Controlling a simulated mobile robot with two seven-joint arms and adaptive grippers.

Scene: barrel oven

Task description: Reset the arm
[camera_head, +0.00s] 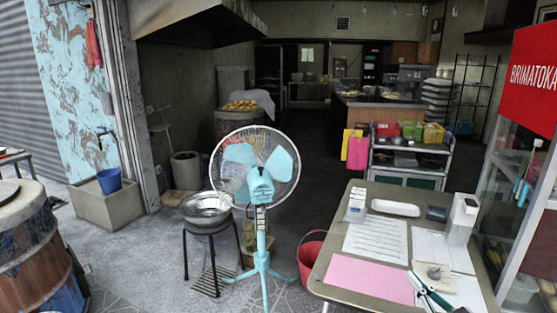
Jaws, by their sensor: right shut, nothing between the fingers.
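What looks like my right gripper (420,284) shows small at the lower right. It comes in from the bottom edge over the near part of the folding table (334,262). It is shut and holds nothing. I cannot tell whether it touches the papers below it. My left gripper is out of view.
A pink sheet (368,278), white papers (376,240), a white tray (395,208) and a white dispenser (462,214) are on the table. A teal fan (260,185) and a red bucket (310,258) stand to its left. A glass cabinet (500,190) stands right.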

